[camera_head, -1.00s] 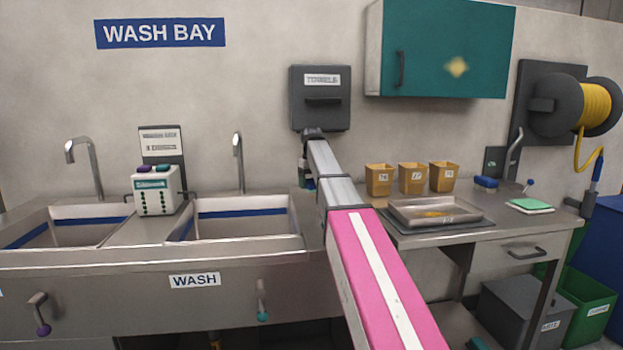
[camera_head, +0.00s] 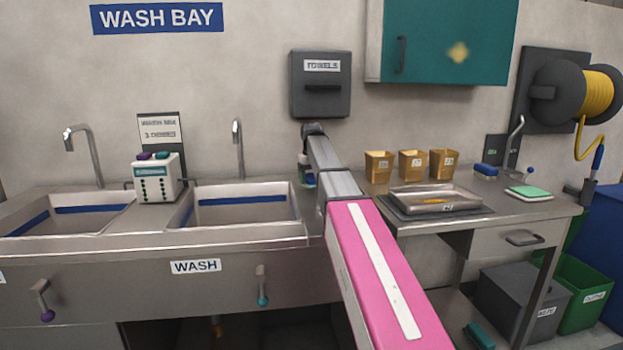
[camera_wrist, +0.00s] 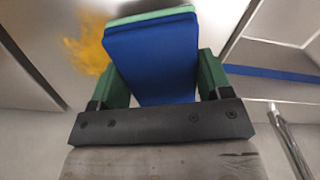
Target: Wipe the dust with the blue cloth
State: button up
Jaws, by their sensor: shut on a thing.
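In the wrist view my gripper (camera_wrist: 155,85) has green fingers, shut on the blue cloth (camera_wrist: 155,62). The cloth looks like a thick folded pad with a light green layer along its far edge. A patch of orange-yellow dust (camera_wrist: 88,45) shows on a pale surface just left of the cloth, partly hidden behind the cloth and finger. I cannot tell whether the cloth touches the surface.
A double sink (camera_head: 240,237) with taps lies left of my arm. A side table (camera_head: 505,206) on the right holds a metal tray (camera_head: 470,204) with yellow matter, several tan cups, a blue block (camera_head: 486,170) and a mint pad (camera_head: 529,193). A towel box (camera_head: 322,98) hangs above my arm.

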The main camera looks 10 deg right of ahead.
aim_at(310, 174)
jog(key=shift+f, duration=1)
dwell(0.3)
jog(key=shift+d, duration=5.7)
jog(key=shift+w, duration=1.45)
jog(key=shift+a+r, duration=0.1)
jog(key=shift+a, duration=5.6)
jog(key=shift+w, duration=1.4)
jog(key=shift+d+f, duration=0.2)
jog(key=shift+d, duration=3.75)
